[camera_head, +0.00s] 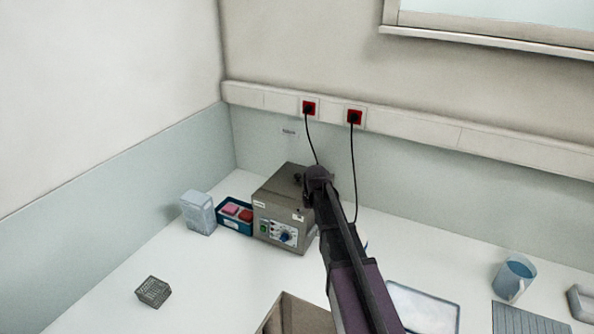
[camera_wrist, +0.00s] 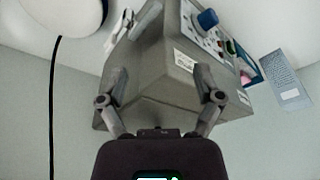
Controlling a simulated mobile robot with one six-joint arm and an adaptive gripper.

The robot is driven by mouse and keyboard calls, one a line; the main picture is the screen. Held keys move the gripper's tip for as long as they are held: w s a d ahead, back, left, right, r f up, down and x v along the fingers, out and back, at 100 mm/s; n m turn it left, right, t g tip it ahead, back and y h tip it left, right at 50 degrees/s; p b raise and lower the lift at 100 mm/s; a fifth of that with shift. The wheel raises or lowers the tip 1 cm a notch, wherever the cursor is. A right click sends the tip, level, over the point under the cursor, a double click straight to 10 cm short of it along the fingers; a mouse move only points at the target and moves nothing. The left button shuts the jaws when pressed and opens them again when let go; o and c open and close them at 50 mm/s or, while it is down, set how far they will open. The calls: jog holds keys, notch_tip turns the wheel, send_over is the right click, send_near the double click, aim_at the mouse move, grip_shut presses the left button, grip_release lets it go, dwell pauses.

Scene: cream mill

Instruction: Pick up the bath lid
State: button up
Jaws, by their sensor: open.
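The grey metal bath (camera_head: 272,220) stands on the bench near the corner, with a dial and a green switch on its front. Its lid (camera_head: 278,186) appears to be the grey top, with a small dark part near the back; I cannot clearly tell the seam between lid and body. My gripper (camera_head: 318,182) is at the bath's right side in the head view, its fingertips not clear there. In the wrist view my gripper (camera_wrist: 160,80) is open, its fingers spread in front of the grey metal surfaces of the bath (camera_wrist: 165,100). Nothing is held.
A small dark rack (camera_head: 153,291) lies in front left. A blue jug (camera_head: 514,278) stands right. Two black cables (camera_head: 353,170) hang from wall sockets behind my arm.

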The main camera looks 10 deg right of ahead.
jog(key=t+p, duration=0.2)
jog(key=p, duration=1)
send_near(298, 175)
notch_tip(298, 175, up, 3)
jog(key=s+d, duration=0.1)
jog(key=shift+d+r+n, duration=0.1)
jog(key=shift+n, duration=0.3)
jog(key=shift+b, duration=0.35)
jog(key=b+x, duration=0.7)
jog(key=x, duration=0.1)
jog(key=shift+s+f+b, duration=0.1)
jog(key=shift+f+b, duration=0.2)
jog(key=shift+a, duration=0.25)
jog(key=shift+f, duration=0.15)
jog(key=shift+a+b+x, duration=0.15)
jog(key=shift+b+x, duration=1.1)
jog(key=shift+x, duration=0.05)
jog(key=shift+a+b+x, duration=0.2)
jog(key=shift+b+x, duration=1)
jog(key=shift+x, duration=0.05)
jog(key=c, duration=1.2)
